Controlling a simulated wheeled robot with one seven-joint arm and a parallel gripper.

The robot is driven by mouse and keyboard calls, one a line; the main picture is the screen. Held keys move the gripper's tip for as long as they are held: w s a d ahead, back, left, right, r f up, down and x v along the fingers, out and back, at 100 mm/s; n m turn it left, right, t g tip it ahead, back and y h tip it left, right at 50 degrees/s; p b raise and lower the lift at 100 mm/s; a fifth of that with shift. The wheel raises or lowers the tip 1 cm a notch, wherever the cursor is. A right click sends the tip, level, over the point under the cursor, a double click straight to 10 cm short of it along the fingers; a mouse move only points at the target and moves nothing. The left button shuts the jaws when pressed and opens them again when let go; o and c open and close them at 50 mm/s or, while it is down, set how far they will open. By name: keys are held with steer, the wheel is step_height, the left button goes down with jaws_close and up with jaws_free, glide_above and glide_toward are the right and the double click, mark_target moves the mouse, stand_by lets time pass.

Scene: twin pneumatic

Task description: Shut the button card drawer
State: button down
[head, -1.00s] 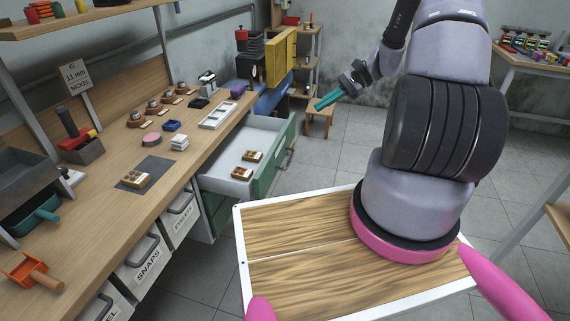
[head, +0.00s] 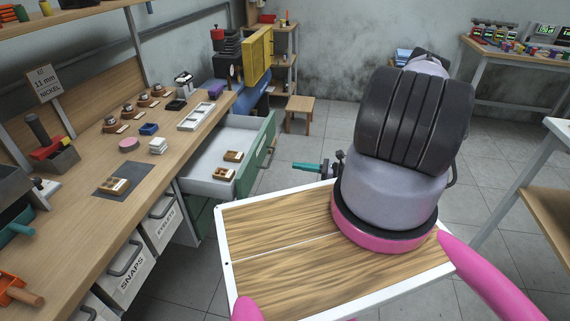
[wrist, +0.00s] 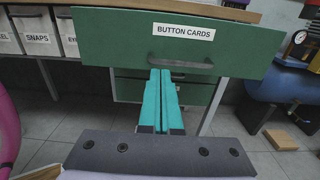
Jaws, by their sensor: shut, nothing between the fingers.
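The button card drawer (head: 240,160) stands pulled out from under the workbench, with a green front and two brown button cards (head: 225,173) inside. In the wrist view its green front (wrist: 115,40) faces me, with a "BUTTON CARDS" label (wrist: 183,31) and a dark bar handle (wrist: 180,62). My gripper (head: 300,166) has teal fingers and is to the right of the drawer front in the head view, apart from it. In the wrist view the shut, empty fingers (wrist: 160,75) point at the front, just below the handle. I cannot tell the exact gap.
The workbench (head: 80,235) on the left carries trays, small parts and another card on a dark mat. Labelled bins (head: 160,222) hang below it. A small stool (head: 299,108) stands beyond the drawer. Open tiled floor (head: 330,130) lies to the drawer's right.

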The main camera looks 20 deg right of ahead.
mark_target(258, 160)
steer(key=x, duration=1.3)
steer(key=shift+w+a, duration=0.15)
steer(key=shift+a, duration=0.1)
steer(key=x, duration=2)
steer(key=shift+w+a, duration=0.2)
steer(key=shift+a, duration=0.15)
steer(key=shift+w+a+r, duration=0.15)
steer(key=shift+a, duration=0.1)
steer(key=shift+a, duration=0.1)
